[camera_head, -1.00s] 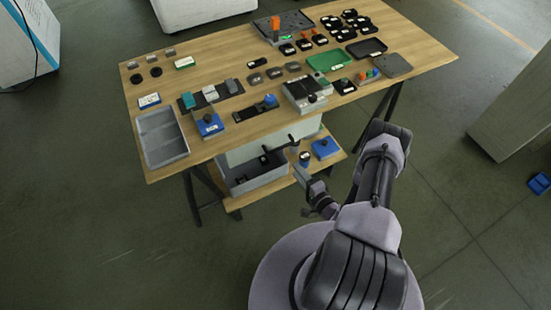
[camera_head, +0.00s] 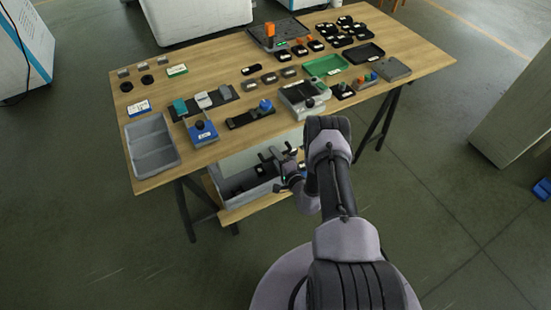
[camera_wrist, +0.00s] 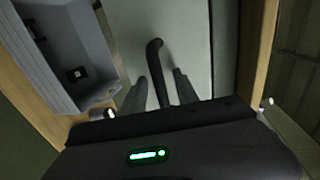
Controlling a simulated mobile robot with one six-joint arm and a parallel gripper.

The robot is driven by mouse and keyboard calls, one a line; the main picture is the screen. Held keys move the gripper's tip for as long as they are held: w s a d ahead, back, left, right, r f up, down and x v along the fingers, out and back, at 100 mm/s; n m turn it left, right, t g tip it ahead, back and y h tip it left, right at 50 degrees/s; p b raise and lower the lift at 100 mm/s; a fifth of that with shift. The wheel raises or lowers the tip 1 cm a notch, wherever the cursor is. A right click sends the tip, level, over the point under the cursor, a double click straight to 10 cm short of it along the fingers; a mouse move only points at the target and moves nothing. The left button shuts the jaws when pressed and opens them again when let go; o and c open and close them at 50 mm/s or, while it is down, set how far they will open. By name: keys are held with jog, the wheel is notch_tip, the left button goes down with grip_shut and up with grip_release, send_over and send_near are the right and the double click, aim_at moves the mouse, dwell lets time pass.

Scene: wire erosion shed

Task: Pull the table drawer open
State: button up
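The drawer front is a pale grey panel (camera_wrist: 192,32) under the front edge of the table; part of it shows in the head view (camera_head: 238,160), behind my arm. No gap around it is clear. A black bent handle (camera_wrist: 153,58) stands out from the panel in the wrist view. My gripper (camera_wrist: 160,78) is open, with its fingers pointing at the panel. The handle shows between the two fingers, without clear contact. In the head view my gripper (camera_head: 275,159) is just below the table edge, and the handle is hard to pick out there.
The wooden table (camera_head: 226,60) carries a grey tray (camera_head: 133,150), blocks, fixtures and a green tray (camera_head: 325,65). Beneath it, a grey bin (camera_wrist: 60,75) sits left of the panel on a wooden shelf (camera_head: 240,211). Table legs stand on both sides.

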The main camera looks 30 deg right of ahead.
grip_shut()
dwell(1.4)
